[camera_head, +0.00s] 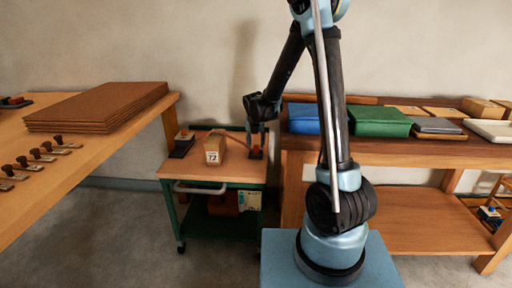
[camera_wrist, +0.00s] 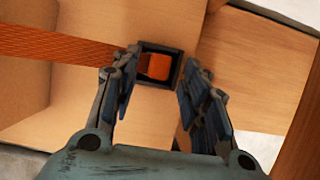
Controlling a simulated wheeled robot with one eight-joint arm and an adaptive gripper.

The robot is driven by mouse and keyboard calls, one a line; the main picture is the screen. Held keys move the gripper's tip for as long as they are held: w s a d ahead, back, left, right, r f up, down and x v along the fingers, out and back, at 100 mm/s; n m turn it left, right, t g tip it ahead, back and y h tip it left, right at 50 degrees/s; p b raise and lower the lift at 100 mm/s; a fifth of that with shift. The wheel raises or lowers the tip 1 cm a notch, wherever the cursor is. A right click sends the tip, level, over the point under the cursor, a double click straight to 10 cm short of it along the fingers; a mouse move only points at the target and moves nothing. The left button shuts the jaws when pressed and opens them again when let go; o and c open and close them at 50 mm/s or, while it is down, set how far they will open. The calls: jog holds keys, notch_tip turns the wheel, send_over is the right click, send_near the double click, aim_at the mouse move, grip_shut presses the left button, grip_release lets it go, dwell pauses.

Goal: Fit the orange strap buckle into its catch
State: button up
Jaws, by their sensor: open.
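The orange buckle (camera_wrist: 156,66) shows inside the opening of a dark square catch (camera_wrist: 174,50) in the wrist view. I cannot tell how deep it sits. The woven orange strap (camera_wrist: 60,45) runs from the left edge up to the catch. My gripper (camera_wrist: 158,72) is open, with one finger on each side of the catch and buckle, and holds nothing. In the head view my gripper (camera_head: 257,131) points down over the right part of the cart top, just above the dark and orange catch area (camera_head: 256,153).
The cart (camera_head: 205,172) has a wooden top and green frame. A cardboard box marked 72 (camera_head: 214,150) stands left of my gripper, and a dark block (camera_head: 181,149) farther left. A bench (camera_head: 430,150) with blue and green bins is on the right, another table (camera_head: 120,125) on the left.

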jog(key=v, duration=0.8)
jog(key=shift+s, duration=0.1)
